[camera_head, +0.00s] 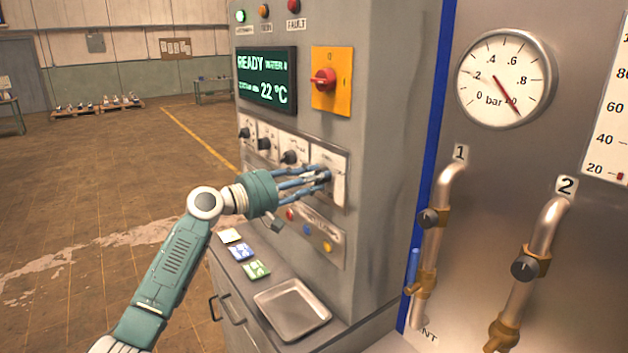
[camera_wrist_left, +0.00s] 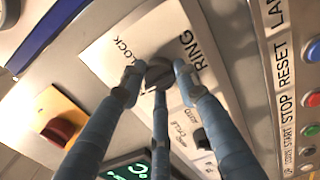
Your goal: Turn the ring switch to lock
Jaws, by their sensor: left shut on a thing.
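The ring switch is a dark round knob (camera_wrist_left: 159,74) on a pale plate (camera_wrist_left: 110,55) marked RING and LOCK in the left wrist view. My left gripper (camera_head: 324,178) reaches in from the left in the head view, and its blue fingers are closed around the knob. In the left wrist view the fingers (camera_wrist_left: 157,82) meet on the knob from several sides and hide part of it. Which mark the knob points to is hard to tell. The plate (camera_head: 339,187) shows at the right end of the knob row in the head view. My right gripper is not in view.
Several other black knobs (camera_head: 289,157) sit left of the plate. A red rotary switch (camera_head: 323,80) on yellow and a READY display (camera_head: 266,79) are above. Buttons (camera_head: 307,230) are below, over a ledge with a metal tray (camera_head: 292,309). Pipes (camera_head: 436,230) stand at right.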

